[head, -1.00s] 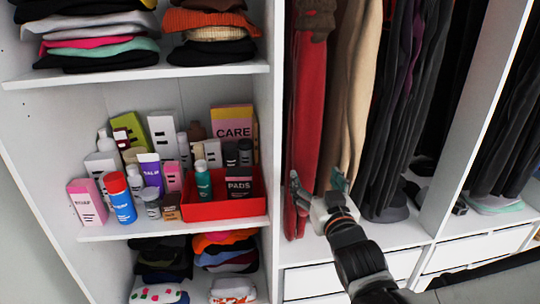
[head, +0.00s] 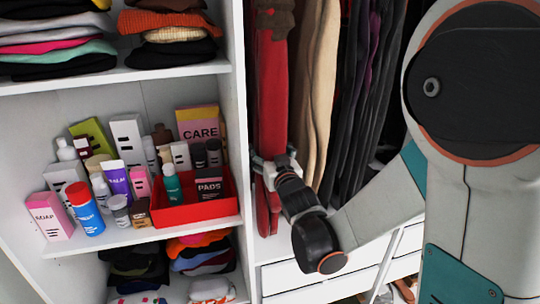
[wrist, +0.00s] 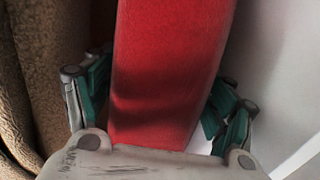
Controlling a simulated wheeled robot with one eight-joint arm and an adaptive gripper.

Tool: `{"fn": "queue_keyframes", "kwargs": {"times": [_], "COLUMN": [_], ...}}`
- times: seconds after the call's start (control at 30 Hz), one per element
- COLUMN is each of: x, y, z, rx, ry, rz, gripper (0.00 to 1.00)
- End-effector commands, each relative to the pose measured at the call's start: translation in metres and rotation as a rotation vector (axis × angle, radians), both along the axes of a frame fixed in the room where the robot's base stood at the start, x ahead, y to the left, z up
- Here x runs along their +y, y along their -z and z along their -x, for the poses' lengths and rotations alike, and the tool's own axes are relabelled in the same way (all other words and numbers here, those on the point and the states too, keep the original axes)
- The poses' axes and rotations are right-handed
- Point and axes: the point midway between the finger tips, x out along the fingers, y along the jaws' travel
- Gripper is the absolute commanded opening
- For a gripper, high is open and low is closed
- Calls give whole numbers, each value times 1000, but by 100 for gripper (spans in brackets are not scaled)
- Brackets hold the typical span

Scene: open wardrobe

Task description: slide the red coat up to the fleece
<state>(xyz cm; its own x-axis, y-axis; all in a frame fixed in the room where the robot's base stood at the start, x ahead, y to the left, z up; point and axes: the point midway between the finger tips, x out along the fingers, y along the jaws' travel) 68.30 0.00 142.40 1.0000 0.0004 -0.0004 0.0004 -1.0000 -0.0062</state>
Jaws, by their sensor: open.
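The red coat (head: 272,95) hangs at the left end of the hanging section, beside the white divider. A tan garment (head: 318,85), which looks like the fleece, hangs to its right with a narrow gap between them. In the wrist view its rough brown cloth (wrist: 35,75) shows at the left. My gripper (head: 273,163) is at the lower part of the coat. In the wrist view the open gripper (wrist: 155,95) has one finger on each side of the red coat (wrist: 170,70). The fingertips are partly hidden beside the cloth.
A white divider (head: 235,110) stands close to the left of the coat. Left of it, a shelf holds bottles, boxes and a red tray (head: 195,214). Dark garments (head: 360,100) hang to the right. White drawers (head: 320,265) lie below.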

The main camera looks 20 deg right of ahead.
Motion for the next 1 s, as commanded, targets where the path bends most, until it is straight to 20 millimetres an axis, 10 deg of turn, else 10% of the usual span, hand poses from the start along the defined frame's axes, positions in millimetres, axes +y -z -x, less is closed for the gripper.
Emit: {"fn": "queue_keyframes", "kwargs": {"times": [0.27, 0.57, 1.0], "x": [0, 0, 0], "y": [0, 0, 0], "z": [-1, -1, -2], "rx": [0, 0, 0], "ry": [0, 0, 0], "rz": [0, 0, -2], "gripper": [76, 8, 7]}}
